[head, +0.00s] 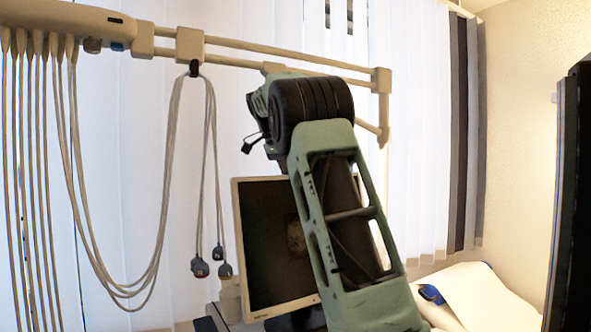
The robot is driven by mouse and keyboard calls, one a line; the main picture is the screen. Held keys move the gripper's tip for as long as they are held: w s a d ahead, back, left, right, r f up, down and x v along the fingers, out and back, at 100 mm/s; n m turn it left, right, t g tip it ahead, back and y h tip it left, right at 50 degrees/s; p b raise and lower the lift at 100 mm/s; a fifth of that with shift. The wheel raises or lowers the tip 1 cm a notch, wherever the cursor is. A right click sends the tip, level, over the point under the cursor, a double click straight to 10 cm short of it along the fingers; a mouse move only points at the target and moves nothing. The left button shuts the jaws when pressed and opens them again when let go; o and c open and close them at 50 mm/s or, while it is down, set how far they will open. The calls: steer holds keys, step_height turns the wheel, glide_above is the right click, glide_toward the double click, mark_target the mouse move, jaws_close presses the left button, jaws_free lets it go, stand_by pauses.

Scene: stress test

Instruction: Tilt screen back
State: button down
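A monitor with a pale beige frame and a dark screen (266,252) stands in the middle of the head view. It looks close to upright, turned a little to the side. My green and black arm rises from the bottom and crosses in front of the monitor, hiding much of its right half. I cannot make out my gripper's fingers; the end of the arm is hidden behind its own upper joint.
A beige rail (270,52) runs above the monitor, with several looped cables (167,170) hanging at left. A tall dark panel (570,205) stands at the right edge. White sheets with a blue item (431,294) lie lower right. Blinds cover the back.

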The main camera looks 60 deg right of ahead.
steer(key=shift+w+d+f, duration=0.3)
steer(key=shift+w, duration=0.35)
steer(key=shift+f, duration=0.1)
steer(key=c, duration=1.3)
jaws_free()
steer(key=shift+o, duration=0.3)
steer(key=shift+s, duration=0.1)
steer(key=shift+a+r, duration=0.1)
steer(key=shift+r, duration=0.25)
steer(key=shift+v, duration=1.25)
steer(key=w+a+b, duration=0.1)
steer(key=w+a, duration=0.1)
steer(key=a, duration=0.1)
steer(key=w+a+b, duration=0.1)
steer(key=w+a, duration=0.1)
steer(key=a, duration=0.2)
steer(key=w+a+b, duration=0.2)
steer(key=a, duration=0.1)
steer(key=shift+a+f, duration=0.1)
steer(key=shift+a, duration=0.2)
